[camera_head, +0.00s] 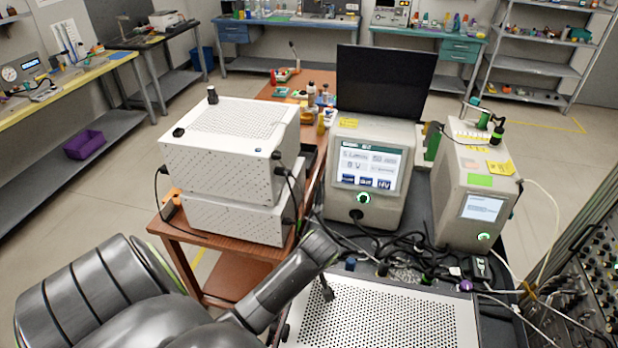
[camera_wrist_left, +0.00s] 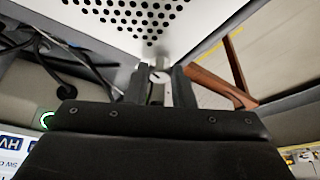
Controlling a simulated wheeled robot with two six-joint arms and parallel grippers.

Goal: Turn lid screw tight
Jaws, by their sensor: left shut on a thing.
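The perforated white lid (camera_head: 419,318) of a metal case fills the bottom right of the head view. It also shows at the top of the left wrist view (camera_wrist_left: 122,42). My left gripper (camera_head: 327,292) is at the far left part of this lid, its fingers small and dark in the head view. In the left wrist view its two dark fingers (camera_wrist_left: 163,88) are close on either side of a pale slotted screw (camera_wrist_left: 157,75) near the lid's edge. The gripper is shut on the screw. How far the screw sits in the lid is unclear. My right gripper is out of view.
Dark cables (camera_head: 407,252) run behind the lid. An instrument with a lit screen (camera_head: 372,206) stands behind them, with another grey unit (camera_head: 453,232) to its right. Two stacked perforated white boxes (camera_head: 222,168) stand on a brown table at the left.

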